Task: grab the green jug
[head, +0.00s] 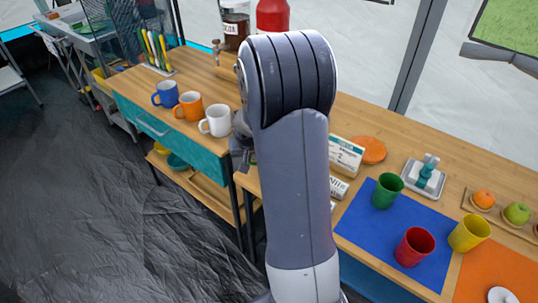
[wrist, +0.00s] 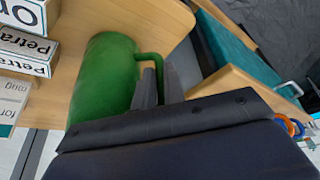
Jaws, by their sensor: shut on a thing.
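The green jug (wrist: 104,82) fills the middle left of the wrist view, with its handle (wrist: 150,58) towards the right. The grey fingers of my gripper (wrist: 158,88) are at the handle and shut on it. The jug's lower part is hidden by the dark wrist housing. In the head view my arm hides nearly all of the jug, and only part of my gripper (head: 241,150) shows beside the arm. I cannot tell whether the jug touches the wooden surface.
White boxes (wrist: 24,48) stand close to the jug. White, orange and blue mugs (head: 188,106) stand on the left counter. A blue mat (head: 360,222) holds green, red and yellow cups. A jar (head: 236,22) and red bottle (head: 272,16) stand at the back.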

